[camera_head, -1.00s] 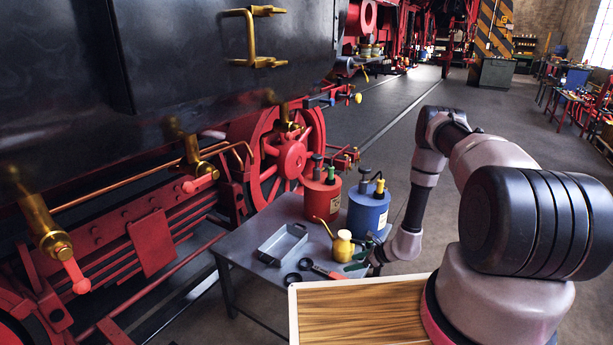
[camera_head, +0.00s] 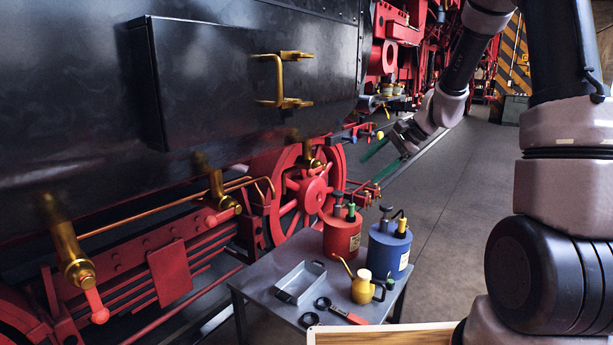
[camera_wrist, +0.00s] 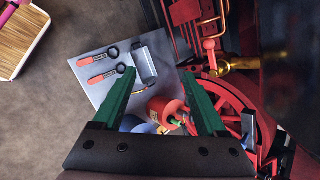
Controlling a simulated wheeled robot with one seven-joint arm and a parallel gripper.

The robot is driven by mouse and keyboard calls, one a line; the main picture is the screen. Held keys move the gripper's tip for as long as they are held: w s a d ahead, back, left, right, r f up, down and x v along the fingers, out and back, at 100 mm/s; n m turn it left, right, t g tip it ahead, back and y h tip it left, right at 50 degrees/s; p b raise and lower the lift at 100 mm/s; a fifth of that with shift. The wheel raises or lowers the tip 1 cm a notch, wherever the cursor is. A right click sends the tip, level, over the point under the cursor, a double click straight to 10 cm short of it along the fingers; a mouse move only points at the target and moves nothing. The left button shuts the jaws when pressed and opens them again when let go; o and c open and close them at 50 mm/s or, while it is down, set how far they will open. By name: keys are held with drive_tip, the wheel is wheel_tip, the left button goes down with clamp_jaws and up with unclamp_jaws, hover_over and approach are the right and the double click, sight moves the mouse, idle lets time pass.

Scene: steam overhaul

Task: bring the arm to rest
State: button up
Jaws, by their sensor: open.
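My gripper (camera_head: 388,146) is raised above and behind the small grey table, in front of the locomotive's red wheel area. Its green fingers show at the tips in the head view. In the wrist view my gripper (camera_wrist: 162,100) has its two green fingers spread wide apart with nothing held between them. Below and beyond the fingers lie the table, a red can (camera_wrist: 165,108) and part of a blue can. My arm is raised and bent at the right of the head view.
The grey table (camera_head: 262,287) bears a red can (camera_head: 341,236), a blue can (camera_head: 388,250), a yellow oiler (camera_head: 362,288), a metal tray (camera_head: 301,262) and red-handled tools (camera_head: 345,314). The locomotive (camera_head: 200,90) fills the left. Open floor (camera_head: 465,190) lies right of the table.

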drive_tip(key=s+d+r+n+t+h, duration=0.2)
drive_tip(key=s+d+r+n+h, duration=0.1)
drive_tip(key=s+r, duration=0.6)
drive_tip(key=s+d+r+n+t+h, duration=0.2)
drive_tip(key=s+r, duration=0.7)
drive_tip(key=s, duration=0.7)
drive_tip(key=shift+s+d+n+h, duration=0.25)
drive_tip(key=shift+d+n+h, duration=0.25)
drive_tip(key=shift+n, duration=0.5)
